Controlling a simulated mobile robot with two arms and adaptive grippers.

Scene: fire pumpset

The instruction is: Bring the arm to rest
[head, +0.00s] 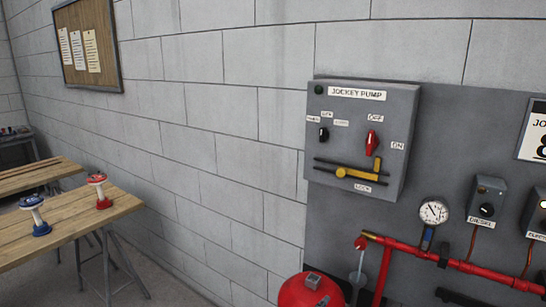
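Neither of my grippers shows in the head view, and I see no clear part of either arm. The grey jockey pump box (361,137) hangs on the wall panel right of centre. On its front are a red switch handle (371,142) near the OFF and ON labels, a small black selector knob (323,134) and a dark green lamp (318,89). A yellow lock piece (358,173) sits on two dark bars below, above the LOCK label. The red handle stands nearly upright, tilted slightly.
A pressure gauge (433,211) and red pipe (455,263) run along the panel at lower right. A red rounded vessel (311,291) is at the bottom. A wooden table (70,226) at left bears a blue (36,214) and a red (99,190) stand-like object.

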